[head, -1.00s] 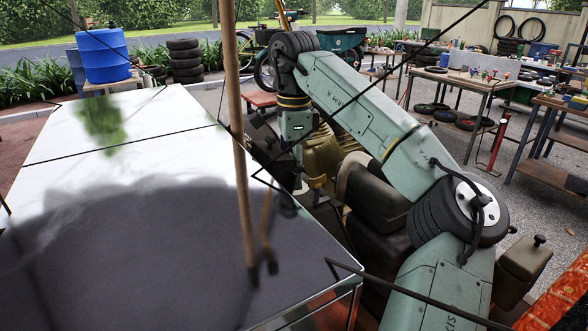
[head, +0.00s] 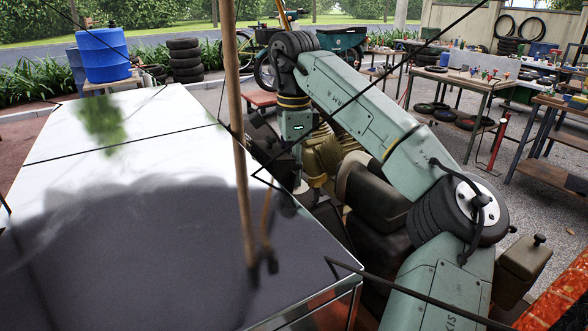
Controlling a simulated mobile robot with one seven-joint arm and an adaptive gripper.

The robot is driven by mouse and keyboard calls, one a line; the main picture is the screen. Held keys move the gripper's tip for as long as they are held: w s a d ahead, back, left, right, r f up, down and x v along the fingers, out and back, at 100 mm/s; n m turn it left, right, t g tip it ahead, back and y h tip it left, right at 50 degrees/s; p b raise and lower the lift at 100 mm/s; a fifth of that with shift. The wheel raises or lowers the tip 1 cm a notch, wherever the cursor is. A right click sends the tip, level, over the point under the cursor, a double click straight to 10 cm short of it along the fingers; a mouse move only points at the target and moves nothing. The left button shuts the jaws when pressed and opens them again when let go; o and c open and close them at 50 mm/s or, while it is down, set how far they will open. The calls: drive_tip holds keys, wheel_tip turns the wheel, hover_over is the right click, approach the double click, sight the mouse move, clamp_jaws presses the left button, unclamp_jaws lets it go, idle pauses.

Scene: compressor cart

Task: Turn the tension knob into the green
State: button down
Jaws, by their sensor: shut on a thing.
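My gripper (head: 300,176) hangs below the wrist block with the green light, at the right edge of the white cart top. It is small and partly hidden in the clutter there. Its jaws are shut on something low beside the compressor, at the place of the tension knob. The knob itself and its green zone cannot be made out. The brass-coloured ribbed compressor (head: 330,150) stands just right of my gripper, partly behind my arm.
The glossy cart top (head: 150,135) fills the left. A blurred brown pole (head: 234,130) and dark cables cross the near view. Blue drums (head: 103,55) and stacked tyres (head: 185,60) stand behind. Workbenches (head: 470,82) line the right, with gravel between.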

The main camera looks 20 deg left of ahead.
drive_tip(key=shift+n, duration=0.8)
drive_tip(key=c, duration=1.3)
unclamp_jaws()
wheel_tip(320, 180, up, 8)
drive_tip(key=shift+f, duration=0.2)
drive_tip(key=shift+w, duration=0.1)
